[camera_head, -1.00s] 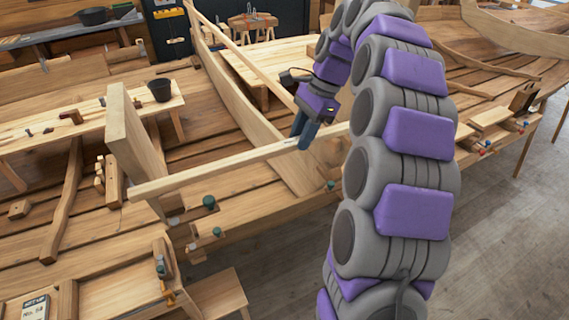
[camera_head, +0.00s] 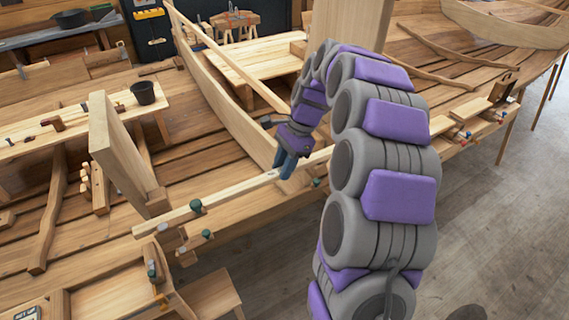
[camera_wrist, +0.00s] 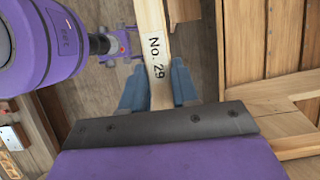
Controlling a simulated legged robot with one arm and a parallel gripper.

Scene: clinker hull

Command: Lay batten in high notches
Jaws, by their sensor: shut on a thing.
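The batten (camera_head: 235,190) is a long, pale wooden strip running across the middle of the head view, its left end lower in the picture. In the wrist view, the batten (camera_wrist: 156,45) is marked "No. 29". My gripper (camera_head: 284,168) is shut on the batten; in the wrist view its blue fingers (camera_wrist: 158,90) press on either side of it. The batten's left end is in front of an upright wide board (camera_head: 118,150). A green knob (camera_head: 196,205) overlaps the batten near that end. I cannot make out the high notches or whether the batten touches a support.
Another tall board (camera_head: 347,20) stands behind my arm. A lower green knob (camera_head: 207,234) is near the batten's left end. A bench with a black bucket (camera_head: 143,92) is at the left. Hull planks (camera_head: 215,95) rise behind. Open floor (camera_head: 470,230) lies at the right.

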